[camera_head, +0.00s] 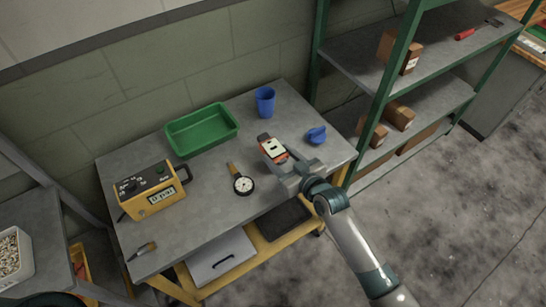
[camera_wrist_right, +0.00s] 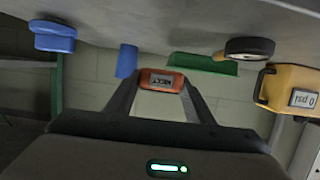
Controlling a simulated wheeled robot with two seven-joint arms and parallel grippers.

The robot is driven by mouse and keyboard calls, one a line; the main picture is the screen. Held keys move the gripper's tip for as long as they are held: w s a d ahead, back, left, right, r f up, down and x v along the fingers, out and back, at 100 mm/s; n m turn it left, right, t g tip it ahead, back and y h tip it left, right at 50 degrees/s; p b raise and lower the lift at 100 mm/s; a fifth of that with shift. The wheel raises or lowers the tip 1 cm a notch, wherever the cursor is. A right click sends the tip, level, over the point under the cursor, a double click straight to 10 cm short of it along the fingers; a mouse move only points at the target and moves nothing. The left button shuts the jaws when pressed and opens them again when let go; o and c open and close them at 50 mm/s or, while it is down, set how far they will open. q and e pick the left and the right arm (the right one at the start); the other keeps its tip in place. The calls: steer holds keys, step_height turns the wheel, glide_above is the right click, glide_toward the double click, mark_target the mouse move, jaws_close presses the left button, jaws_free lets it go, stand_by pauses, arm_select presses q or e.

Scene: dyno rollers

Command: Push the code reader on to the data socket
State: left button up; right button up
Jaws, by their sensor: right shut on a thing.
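The code reader, an orange and dark handheld device with a pale screen, is at the right part of the grey bench in the head view (camera_head: 272,149). My right gripper (camera_head: 288,171) is shut on its near end. In the right wrist view the reader (camera_wrist_right: 162,81) sits between the fingers of my right gripper (camera_wrist_right: 160,95), its lit screen showing. I cannot tell whether the reader touches the bench top. I cannot make out a data socket in either view. My left gripper is not in view.
On the bench (camera_head: 205,205) are a green tray (camera_head: 202,144), a blue cup (camera_head: 265,101), a blue object (camera_head: 317,135), a round gauge (camera_head: 243,185), a yellow meter box (camera_head: 152,191) and a small tool (camera_head: 142,251). A green-framed shelf (camera_head: 365,66) holding boxes stands right.

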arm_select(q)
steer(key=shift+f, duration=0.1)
arm_select(e)
steer(key=shift+r, duration=0.1)
